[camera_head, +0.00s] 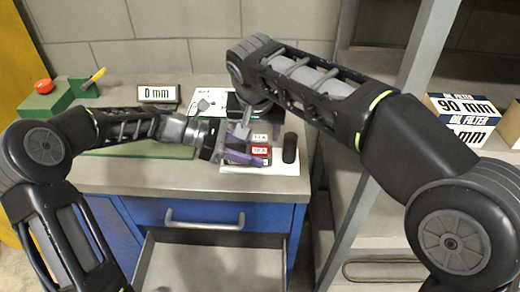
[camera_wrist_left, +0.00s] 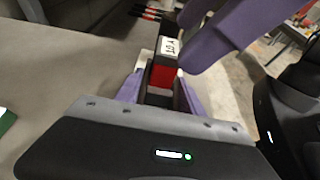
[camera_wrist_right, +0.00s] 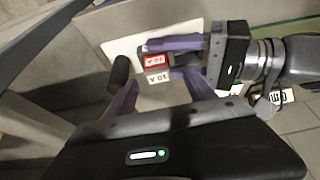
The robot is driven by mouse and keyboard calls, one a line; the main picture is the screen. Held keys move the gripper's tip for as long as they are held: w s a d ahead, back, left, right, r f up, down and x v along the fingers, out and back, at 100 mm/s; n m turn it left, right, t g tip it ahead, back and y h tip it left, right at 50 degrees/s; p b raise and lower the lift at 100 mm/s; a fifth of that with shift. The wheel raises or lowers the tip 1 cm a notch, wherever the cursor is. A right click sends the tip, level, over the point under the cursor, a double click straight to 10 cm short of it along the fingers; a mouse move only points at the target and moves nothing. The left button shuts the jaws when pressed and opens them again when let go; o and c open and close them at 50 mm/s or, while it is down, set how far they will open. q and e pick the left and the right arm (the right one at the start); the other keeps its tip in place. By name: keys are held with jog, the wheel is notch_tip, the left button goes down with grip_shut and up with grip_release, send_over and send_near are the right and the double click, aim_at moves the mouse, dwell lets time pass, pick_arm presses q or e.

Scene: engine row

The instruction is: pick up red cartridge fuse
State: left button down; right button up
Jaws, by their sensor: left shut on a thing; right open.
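The red cartridge fuse (camera_head: 260,151) is at the front of the worktop, over a white sheet, with a pale "10 A" label. My left gripper (camera_head: 246,153) is shut on it from the left. In the left wrist view the red fuse (camera_wrist_left: 163,75) sits between the purple fingers, its white label facing up. In the right wrist view the red fuse (camera_wrist_right: 155,60) shows beside a white "10 A" label. My right gripper (camera_wrist_right: 158,84) is open, its fingers just above and around the fuse's near side. I cannot tell whether they touch it, or whether the fuse is off the sheet.
A dark cylinder (camera_head: 290,148) stands right of the fuse. A "0 mm" display (camera_head: 158,93) and a green box with a red button (camera_head: 44,87) are at the back left. An open drawer (camera_head: 210,262) is below the worktop. Shelves with an oil filter box (camera_head: 462,118) are at right.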

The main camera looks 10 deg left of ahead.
aim_at(260, 139)
jog(key=shift+x, duration=2.65)
jog(key=shift+w+d, duration=0.1)
jog(key=shift+d, duration=0.15)
jog(key=shift+r, duration=0.1)
grip_shut()
